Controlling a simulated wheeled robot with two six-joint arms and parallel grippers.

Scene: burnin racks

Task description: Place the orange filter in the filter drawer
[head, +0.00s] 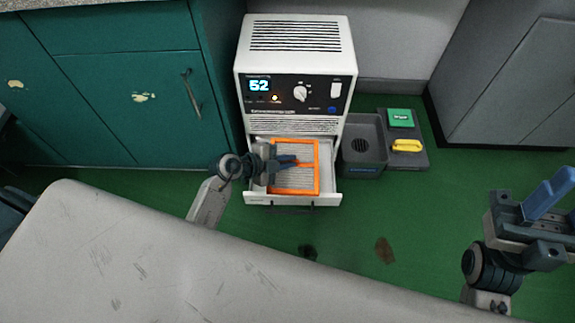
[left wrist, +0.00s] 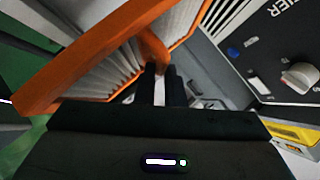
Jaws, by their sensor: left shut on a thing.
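The orange filter (head: 317,168), an orange frame with pale pleats, is in or just above the open filter drawer (head: 330,199) of the white machine. I cannot tell whether it rests on the drawer floor. My left gripper (head: 292,161) reaches over the drawer and is shut on the filter's middle bar. In the left wrist view the filter (left wrist: 90,62) looks tilted and fills the upper left, with the fingers (left wrist: 163,82) at its bar. My right gripper (head: 552,200) is at the far right, empty, its blue fingers apart.
The white machine (head: 293,60) stands against the wall, its display reading 52. Beside it are a dark grey bin (head: 362,150) and a tray with a green block (head: 400,117) and a yellow handle (head: 407,146). A teal cabinet (head: 130,100) is left.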

